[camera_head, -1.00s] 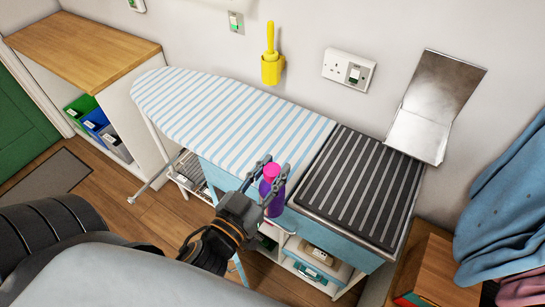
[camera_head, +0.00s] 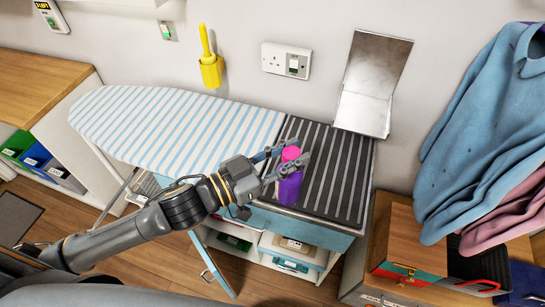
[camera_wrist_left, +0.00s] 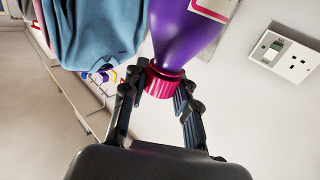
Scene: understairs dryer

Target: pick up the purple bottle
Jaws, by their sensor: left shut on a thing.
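The purple bottle (camera_head: 289,187) has a bright pink cap. In the head view it shows in front of the left front part of the dark striped mat (camera_head: 335,185). My left gripper (camera_head: 291,157) is shut on it near the cap, one finger on each side. The left wrist view shows the bottle (camera_wrist_left: 185,35) between the fingers, with its pink cap (camera_wrist_left: 163,82) nearest the palm. I cannot tell how far its base is from the surface below. My right gripper is not in view.
A striped ironing board (camera_head: 170,125) lies to the left. A metal panel (camera_head: 372,85) leans at the wall behind the mat. A wooden box (camera_head: 405,245) and hanging blue clothes (camera_head: 485,130) are at the right. Open shelves (camera_head: 290,260) are below.

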